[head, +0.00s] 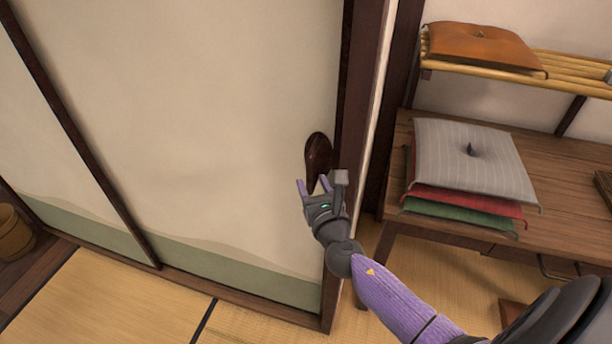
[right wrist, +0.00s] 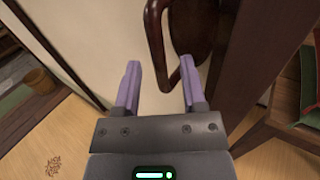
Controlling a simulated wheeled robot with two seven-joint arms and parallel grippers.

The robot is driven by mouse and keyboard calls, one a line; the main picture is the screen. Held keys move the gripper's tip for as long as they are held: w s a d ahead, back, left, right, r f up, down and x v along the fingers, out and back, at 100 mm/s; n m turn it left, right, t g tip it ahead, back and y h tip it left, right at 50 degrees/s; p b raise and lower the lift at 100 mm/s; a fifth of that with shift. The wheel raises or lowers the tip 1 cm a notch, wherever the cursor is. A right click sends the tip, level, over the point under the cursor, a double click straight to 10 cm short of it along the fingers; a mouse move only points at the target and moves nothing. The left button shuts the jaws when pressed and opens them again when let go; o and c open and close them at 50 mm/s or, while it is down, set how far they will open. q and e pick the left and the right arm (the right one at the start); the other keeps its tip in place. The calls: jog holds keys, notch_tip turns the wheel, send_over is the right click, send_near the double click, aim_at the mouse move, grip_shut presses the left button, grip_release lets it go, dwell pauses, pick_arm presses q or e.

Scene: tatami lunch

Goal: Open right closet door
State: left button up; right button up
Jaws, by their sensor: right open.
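The right closet door (head: 220,110) is a cream sliding panel with a green lower band and dark wood frame. It stands against the dark post on its right. Its dark brown oval handle (head: 318,152) is near its right edge. In the right wrist view the handle (right wrist: 156,40) shows as a curved loop standing out from the panel. My right gripper (head: 316,184) is open, with purple fingers pointing up at the handle's lower end. My left gripper is not in view.
A wooden bench (head: 395,185) to the right holds stacked grey, red and green cushions (head: 470,160). A bamboo shelf (head: 570,70) above carries an orange cushion (head: 482,46). A basket (head: 12,230) stands at far left.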

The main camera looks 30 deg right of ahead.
jog(key=shift+x, duration=1.35)
jog(key=shift+c, duration=0.3)
grip_shut()
